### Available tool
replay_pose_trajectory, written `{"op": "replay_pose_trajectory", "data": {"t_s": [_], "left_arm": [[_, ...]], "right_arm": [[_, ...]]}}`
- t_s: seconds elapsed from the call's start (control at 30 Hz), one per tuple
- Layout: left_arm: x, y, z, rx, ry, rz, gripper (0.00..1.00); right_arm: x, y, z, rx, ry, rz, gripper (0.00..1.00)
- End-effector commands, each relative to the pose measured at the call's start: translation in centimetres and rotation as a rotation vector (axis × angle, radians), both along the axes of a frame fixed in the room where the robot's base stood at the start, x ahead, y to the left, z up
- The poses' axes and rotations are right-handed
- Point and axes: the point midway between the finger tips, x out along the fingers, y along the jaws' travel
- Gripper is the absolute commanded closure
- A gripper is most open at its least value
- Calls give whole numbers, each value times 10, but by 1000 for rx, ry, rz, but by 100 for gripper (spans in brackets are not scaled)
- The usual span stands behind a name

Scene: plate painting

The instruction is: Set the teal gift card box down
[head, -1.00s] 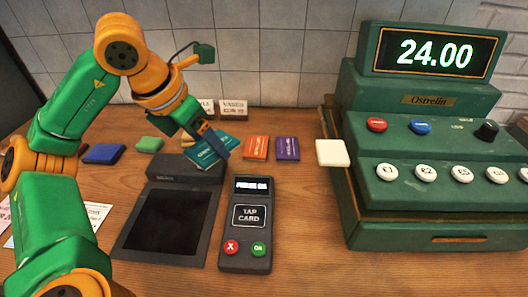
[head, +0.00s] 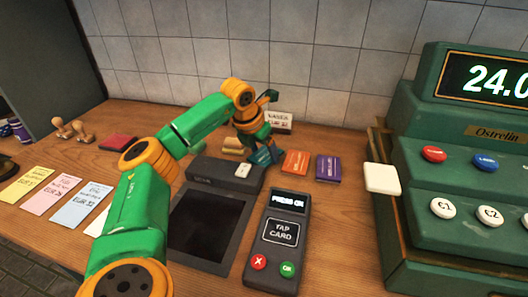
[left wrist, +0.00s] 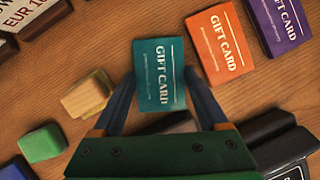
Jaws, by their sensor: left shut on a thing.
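The teal gift card box (left wrist: 160,62) lies between the fingers of my left gripper (left wrist: 159,88) in the left wrist view, its printed face up. The gripper is shut on it. In the head view my left gripper (head: 260,150) is behind the dark scale-like device, and the teal box (head: 265,158) is partly hidden by it. The box is just left of the orange gift card box (head: 297,163), with a small gap. I cannot tell whether its underside touches the table. My right gripper is not in view.
A purple gift card box (head: 328,168) lies right of the orange one. A card reader (head: 283,240) and a dark-screened device (head: 208,225) stand in front. A green cash register (head: 450,170) fills the right. Small yellow blocks (left wrist: 87,93) lie left of the gripper.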

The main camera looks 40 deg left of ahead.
Motion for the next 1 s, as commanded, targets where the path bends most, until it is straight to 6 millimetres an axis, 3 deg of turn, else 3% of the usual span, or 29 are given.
{"op": "replay_pose_trajectory", "data": {"t_s": [0.33,0.37,0.43,0.73,1.0], "left_arm": [[0,-1,-6,-2,-1,0,77],[0,-1,-6,-2,-1,0,19],[0,-1,-5,-2,-1,0,0],[-2,-1,3,-2,-3,0,0],[-29,-4,71,-2,-8,0,0]], "right_arm": [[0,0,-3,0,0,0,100],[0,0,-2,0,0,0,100],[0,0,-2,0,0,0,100],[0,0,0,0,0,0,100],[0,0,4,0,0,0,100]]}}
